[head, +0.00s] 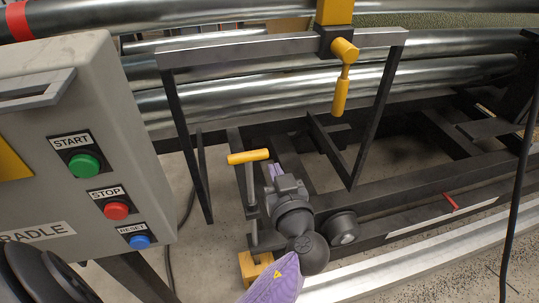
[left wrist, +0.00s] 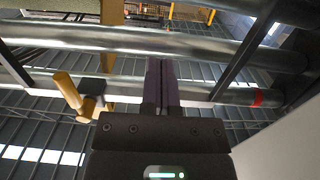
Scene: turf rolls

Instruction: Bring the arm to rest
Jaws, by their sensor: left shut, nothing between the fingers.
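My left gripper (head: 275,171) is in the lower middle of the head view, with my purple and dark grey arm below it. Its fingers point up and away, toward the dark metal frame (head: 285,43). In the left wrist view the two dark purple fingers (left wrist: 161,82) lie together, shut, with nothing held. Steel rollers (left wrist: 130,40) show behind and around the fingertips. My right gripper is not in view.
A grey control box (head: 85,130) with green, red and blue buttons stands at the left. A yellow-handled lever (head: 250,156) is close left of my gripper. A yellow handle (head: 341,92) hangs from the frame. A black cable (head: 515,180) runs down the right.

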